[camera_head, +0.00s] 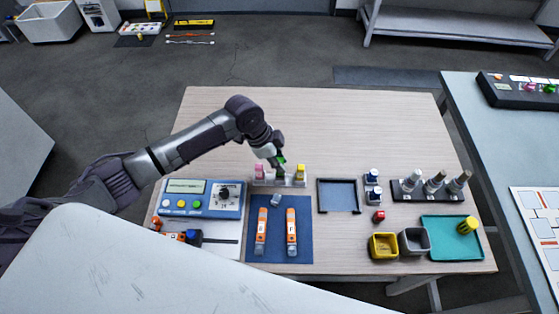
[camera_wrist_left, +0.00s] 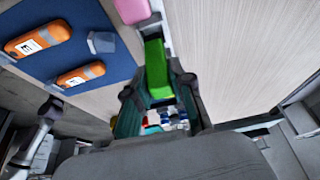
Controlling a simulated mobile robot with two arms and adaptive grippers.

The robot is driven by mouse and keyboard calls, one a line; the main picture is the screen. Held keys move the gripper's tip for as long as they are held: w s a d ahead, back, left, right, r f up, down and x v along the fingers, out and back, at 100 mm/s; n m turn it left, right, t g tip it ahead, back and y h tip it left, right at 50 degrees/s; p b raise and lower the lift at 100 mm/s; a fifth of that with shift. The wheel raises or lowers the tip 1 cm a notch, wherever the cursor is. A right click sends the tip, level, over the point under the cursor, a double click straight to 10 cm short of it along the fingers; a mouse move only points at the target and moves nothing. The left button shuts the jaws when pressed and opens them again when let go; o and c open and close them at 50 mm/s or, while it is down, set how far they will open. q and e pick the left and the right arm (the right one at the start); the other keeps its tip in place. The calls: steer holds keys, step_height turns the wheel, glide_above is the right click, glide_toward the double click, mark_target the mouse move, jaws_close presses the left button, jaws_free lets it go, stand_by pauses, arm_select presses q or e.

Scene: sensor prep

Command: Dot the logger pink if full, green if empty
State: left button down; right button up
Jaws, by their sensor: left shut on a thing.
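My left gripper (camera_head: 279,158) is shut on a green marker (camera_wrist_left: 156,68), which also shows in the head view (camera_head: 282,161). It is over the pale marker stand (camera_head: 280,182); I cannot tell whether the marker still touches the stand. A pink marker (camera_head: 259,170) and a yellow marker (camera_head: 300,171) stand at the stand's two ends. Two orange loggers, one left (camera_head: 262,228) and one right (camera_head: 291,228), lie on the blue mat (camera_head: 277,250). Both also show in the wrist view (camera_wrist_left: 38,38) (camera_wrist_left: 80,75). My right gripper is not in view.
A small grey-blue block (camera_head: 275,200) lies at the mat's back edge. A blue device with a display (camera_head: 228,210) is left of the mat. A dark square tray (camera_head: 339,211), a yellow bin (camera_head: 383,255) and a teal tray (camera_head: 440,250) are right. The table's back is clear.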

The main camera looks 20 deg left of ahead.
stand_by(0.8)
arm_select(q)
steer(key=shift+p, duration=0.5)
steer(key=shift+f, duration=0.5)
steer(key=shift+f+b, duration=0.75)
steer(key=shift+f, duration=0.2)
stand_by(0.8)
steer(key=c, duration=0.9)
jaws_free()
steer(key=shift+c, duration=0.2)
steer(key=shift+o, duration=0.2)
steer(key=shift+o, duration=1)
